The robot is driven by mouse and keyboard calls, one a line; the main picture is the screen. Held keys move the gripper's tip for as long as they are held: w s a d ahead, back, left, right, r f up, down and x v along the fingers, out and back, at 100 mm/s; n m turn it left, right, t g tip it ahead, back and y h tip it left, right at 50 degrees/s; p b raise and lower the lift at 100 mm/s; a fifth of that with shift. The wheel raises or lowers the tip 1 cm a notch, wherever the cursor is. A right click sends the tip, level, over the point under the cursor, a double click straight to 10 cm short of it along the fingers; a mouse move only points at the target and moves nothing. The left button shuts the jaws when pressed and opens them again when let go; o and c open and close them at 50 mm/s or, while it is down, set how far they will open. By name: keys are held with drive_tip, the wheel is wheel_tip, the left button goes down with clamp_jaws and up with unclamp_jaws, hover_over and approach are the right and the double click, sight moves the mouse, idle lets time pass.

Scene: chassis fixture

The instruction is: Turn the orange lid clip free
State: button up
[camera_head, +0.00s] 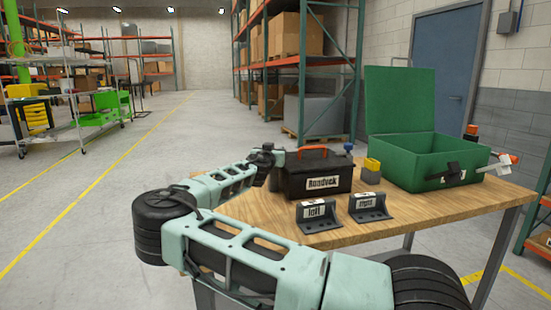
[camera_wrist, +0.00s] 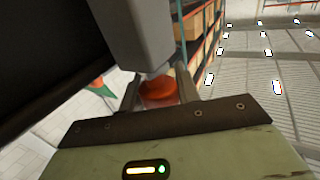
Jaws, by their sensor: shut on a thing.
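My gripper (camera_head: 276,158) is at the left end of this case. In the wrist view, my gripper (camera_wrist: 158,95) is shut on the orange lid clip (camera_wrist: 158,90), with one finger on each side of it. A grey block (camera_wrist: 135,38) lies just beyond the clip, and the dark case wall (camera_wrist: 45,45) fills the upper left.
Two dark brackets labelled "left" (camera_head: 318,225) and "right" (camera_head: 371,214) stand in front of the case. A yellow and grey block (camera_head: 371,175) is to its right. An open green case (camera_head: 425,165) stands farther right. The table's front right (camera_head: 440,205) is bare.

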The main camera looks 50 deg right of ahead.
drive_tip(key=n+t+y, duration=0.4)
drive_tip(key=t, duration=0.1)
drive_tip(key=shift+w+r, duration=0.15)
drive_tip(key=shift+w+a+n+t+y, duration=0.15)
drive_tip(key=shift+n+t+y, duration=0.45)
drive_tip(key=shift+y, duration=0.3)
drive_tip(key=shift+w+a+n+t+y, duration=0.15)
drive_tip(key=shift+n+t+y, duration=0.25)
drive_tip(key=shift+n+y, duration=0.45)
drive_tip(key=shift+a+n+t+y, duration=0.2)
drive_tip(key=shift+n+t+y, duration=0.35)
drive_tip(key=shift+y, duration=0.7)
drive_tip(key=o, duration=1)
drive_tip(key=b+v, duration=0.1)
drive_tip(key=v, duration=0.6)
drive_tip(key=shift+s+a, duration=0.15)
drive_tip(key=shift+s, duration=0.05)
